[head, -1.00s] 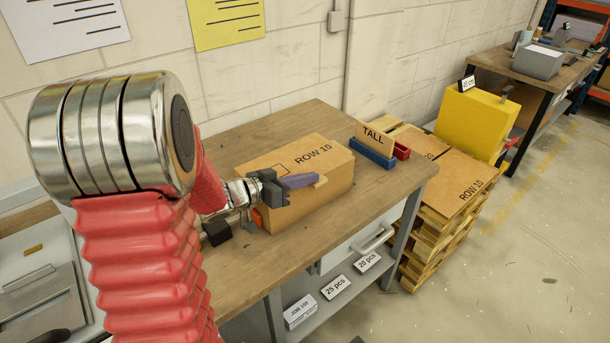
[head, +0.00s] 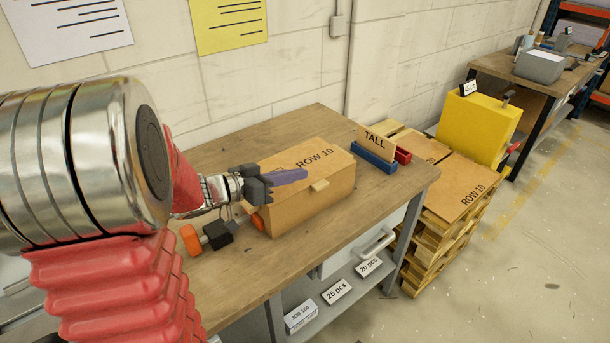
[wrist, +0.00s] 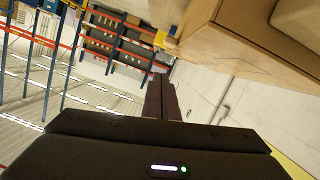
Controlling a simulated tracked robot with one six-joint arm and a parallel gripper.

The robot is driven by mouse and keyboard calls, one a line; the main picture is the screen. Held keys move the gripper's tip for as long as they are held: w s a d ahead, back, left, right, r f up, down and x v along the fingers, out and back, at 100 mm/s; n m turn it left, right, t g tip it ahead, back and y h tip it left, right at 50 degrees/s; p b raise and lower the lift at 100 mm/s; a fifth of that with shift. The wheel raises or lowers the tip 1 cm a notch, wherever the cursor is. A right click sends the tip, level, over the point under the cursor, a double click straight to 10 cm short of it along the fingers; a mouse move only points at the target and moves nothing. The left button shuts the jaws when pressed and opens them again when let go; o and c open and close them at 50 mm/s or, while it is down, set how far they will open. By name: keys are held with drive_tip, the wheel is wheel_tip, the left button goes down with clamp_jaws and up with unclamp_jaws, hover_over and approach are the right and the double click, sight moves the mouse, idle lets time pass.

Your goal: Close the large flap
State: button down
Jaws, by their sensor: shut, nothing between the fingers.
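The cardboard box (head: 318,200) marked ROW 10 stands on the workbench. Its large flap (head: 322,158) lies about level over the top, with a small pale tab (head: 320,185) at the front edge. Whether the flap is pressed fully down I cannot tell. My gripper (head: 303,174) is shut and empty, its purple fingers pointing right across the front left of the box top. They hide part of the flap; contact cannot be told. In the wrist view the shut fingers (wrist: 161,98) point away from me, with a cardboard box (wrist: 240,40) at upper right.
A blue holder (head: 373,161) with a TALL card and a red bin (head: 403,156) stand right of the box. A tool with orange ends and a black block (head: 217,235) lies at the left. A pallet (head: 425,250) with boxes and a yellow block (head: 478,120) stands beyond the bench.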

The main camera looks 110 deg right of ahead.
drive_tip(key=v, duration=0.5)
drive_tip(key=shift+w+a+r, duration=0.15)
drive_tip(key=shift+a, duration=0.05)
idle(0.6)
